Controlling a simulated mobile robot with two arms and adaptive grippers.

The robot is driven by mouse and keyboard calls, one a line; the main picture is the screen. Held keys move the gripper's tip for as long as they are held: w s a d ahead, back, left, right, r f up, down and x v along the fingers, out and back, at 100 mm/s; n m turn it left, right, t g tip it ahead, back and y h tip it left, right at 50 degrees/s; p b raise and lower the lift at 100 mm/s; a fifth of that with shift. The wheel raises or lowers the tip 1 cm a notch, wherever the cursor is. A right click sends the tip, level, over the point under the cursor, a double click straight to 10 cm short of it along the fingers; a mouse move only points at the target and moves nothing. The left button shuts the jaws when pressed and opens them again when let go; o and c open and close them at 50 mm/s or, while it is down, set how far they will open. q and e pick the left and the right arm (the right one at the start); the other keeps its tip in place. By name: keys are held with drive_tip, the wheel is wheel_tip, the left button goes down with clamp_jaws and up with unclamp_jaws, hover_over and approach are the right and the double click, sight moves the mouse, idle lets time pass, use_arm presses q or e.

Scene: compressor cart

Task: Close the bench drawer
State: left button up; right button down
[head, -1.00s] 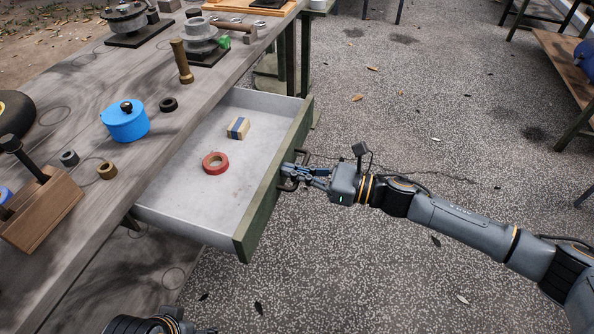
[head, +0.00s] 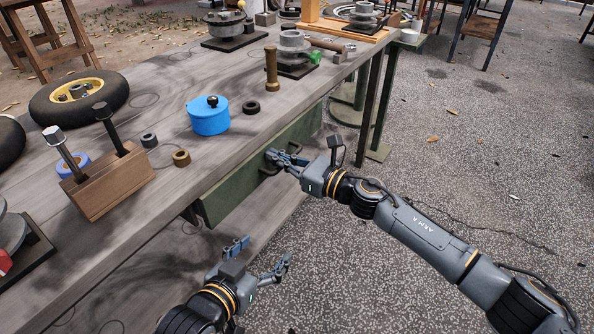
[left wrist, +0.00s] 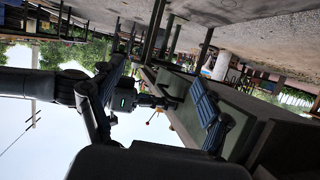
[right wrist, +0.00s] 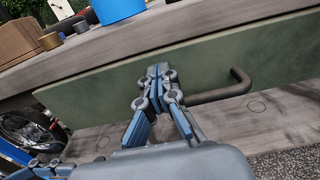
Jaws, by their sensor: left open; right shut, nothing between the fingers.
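The bench drawer shows its green front (head: 228,194) right under the bench's top edge in the head view, and none of its inside is visible. The same front (right wrist: 95,95) fills the middle of the right wrist view, with the dark bent handle (right wrist: 232,88) to the right of the fingers. My right gripper (head: 274,157) is shut and empty, its fingertips against or very close to the drawer front beside the handle; exact contact is unclear. My left gripper (head: 262,254) is open and empty, lower down and in front of the bench, apart from the drawer.
The wooden bench top (head: 165,80) carries a blue pot (head: 208,118), a brass cylinder (head: 271,70), a wooden block with bolts (head: 108,182) and a wheel (head: 78,96). The speckled floor (head: 420,165) right of the bench is largely open.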

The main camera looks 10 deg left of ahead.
drive_tip(key=b+x, duration=0.1)
drive_tip(key=x, duration=0.2)
drive_tip(key=shift+a, duration=0.1)
drive_tip(key=shift+r, duration=0.1)
use_arm(q)
wheel_tip(320, 180, up, 6)
drive_tip(key=w+d+t+h, duration=0.1)
drive_tip(key=w+t, duration=0.1)
drive_tip(key=t, duration=0.2)
drive_tip(key=shift+d+r, duration=0.2)
drive_tip(key=shift+r, duration=0.05)
use_arm(e)
drive_tip(key=shift+r, duration=0.1)
drive_tip(key=shift+r, duration=0.1)
